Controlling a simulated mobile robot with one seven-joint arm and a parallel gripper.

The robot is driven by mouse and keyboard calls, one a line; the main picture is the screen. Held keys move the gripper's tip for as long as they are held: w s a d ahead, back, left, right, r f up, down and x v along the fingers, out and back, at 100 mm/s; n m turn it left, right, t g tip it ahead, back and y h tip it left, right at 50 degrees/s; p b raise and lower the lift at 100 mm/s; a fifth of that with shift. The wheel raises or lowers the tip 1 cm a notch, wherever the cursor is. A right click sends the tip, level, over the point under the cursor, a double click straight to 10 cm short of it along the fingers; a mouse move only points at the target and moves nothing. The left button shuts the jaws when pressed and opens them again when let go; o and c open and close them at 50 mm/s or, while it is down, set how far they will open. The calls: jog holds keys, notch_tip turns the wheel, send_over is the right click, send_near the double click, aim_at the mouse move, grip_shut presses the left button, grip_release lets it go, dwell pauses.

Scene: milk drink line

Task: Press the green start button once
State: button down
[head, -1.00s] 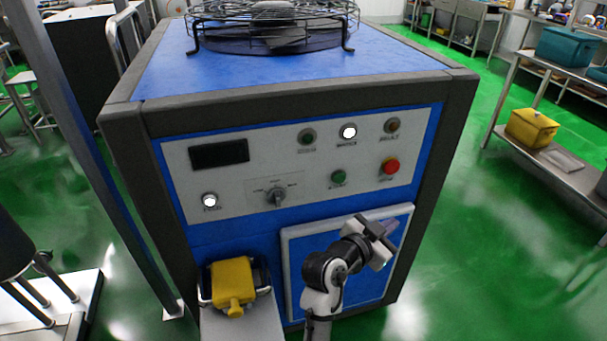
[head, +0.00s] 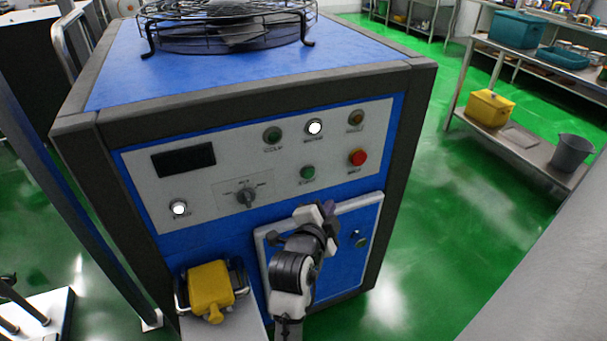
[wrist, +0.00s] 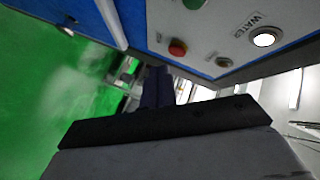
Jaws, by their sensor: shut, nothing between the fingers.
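The green start button (head: 308,172) is on the white control panel (head: 230,195), left of the red stop button (head: 358,157) and below the lit white water button (head: 315,128). My gripper (head: 331,210) is shut and empty, in front of the top edge of the blue door, lower in the picture than the start button. In the wrist view my shut fingers (wrist: 158,88) point past the panel, apart from it. The red button (wrist: 178,47) and the lit water button (wrist: 264,38) show there. A dark green button (wrist: 194,4), likely the start button, is cut by the top edge.
Another green button (head: 272,135) is higher on the panel, with an amber one (head: 355,118) at upper right. A selector knob (head: 246,197) is lower left. A yellow container (head: 210,287) stands below the panel. A steel shelf (head: 519,145) is at right, beyond clear green floor.

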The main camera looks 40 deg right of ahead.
send_near(314, 175)
jog(key=shift+s+d+x, duration=0.1)
jog(key=shift+s+x, duration=0.1)
jog(key=shift+x, duration=0.65)
jog(key=shift+s+d+x, duration=0.1)
jog(key=shift+s+x, duration=0.05)
jog(key=shift+x, duration=0.7)
jog(key=shift+s+d+x, duration=0.1)
jog(key=shift+s+x, duration=0.1)
jog(key=shift+x, duration=0.65)
jog(key=shift+w+f+b, duration=0.15)
jog(key=shift+f+b, duration=0.05)
jog(key=shift+b, duration=0.1)
jog(key=shift+w+d, duration=0.1)
jog(key=shift+w, duration=0.15)
jog(key=shift+w+d, duration=0.1)
jog(key=shift+w, duration=0.35)
dwell(0.6)
jog(key=shift+s, duration=0.15)
jog(key=shift+s+a, duration=0.25)
jog(key=shift+s, duration=0.45)
jog(key=shift+s+a, duration=0.2)
jog(key=shift+s, duration=0.6)
jog(key=shift+s+a, duration=0.15)
jog(key=shift+s, duration=0.65)
jog(key=shift+s+a, duration=0.2)
jog(key=shift+s, duration=0.65)
